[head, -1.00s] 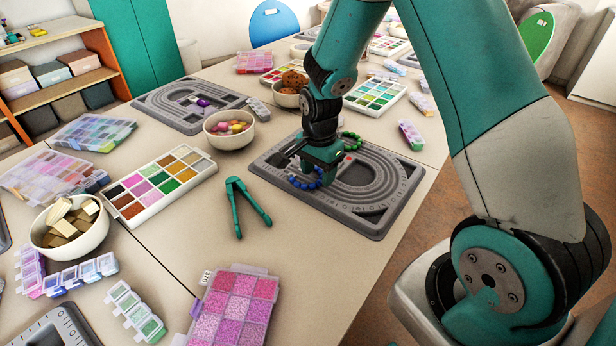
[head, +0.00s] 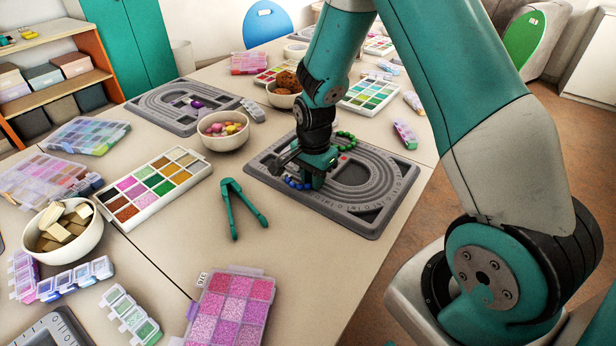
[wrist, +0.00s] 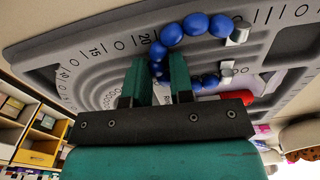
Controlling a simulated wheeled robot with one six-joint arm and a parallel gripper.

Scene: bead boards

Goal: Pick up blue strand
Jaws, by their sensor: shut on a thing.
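The blue strand (head: 297,184) is a curved row of round blue beads on the near left part of the grey bead board (head: 365,222). My gripper (head: 314,182) points down over the board with its fingers at the strand. In the wrist view, my gripper (wrist: 168,82) is shut on the blue strand (wrist: 172,34), with beads between and beyond the fingers. Silvery end pieces show at the strand's ends. The fingers partly hide the middle beads. I cannot tell whether the strand is clear of the board.
A green strand (head: 345,136) and a red piece (head: 342,156) lie behind my gripper on the board. Green pliers (head: 241,207), a bowl of colourful beads (head: 223,130) and a paint-like bead tray (head: 156,184) stand to the left. Bare table lies in front of the board.

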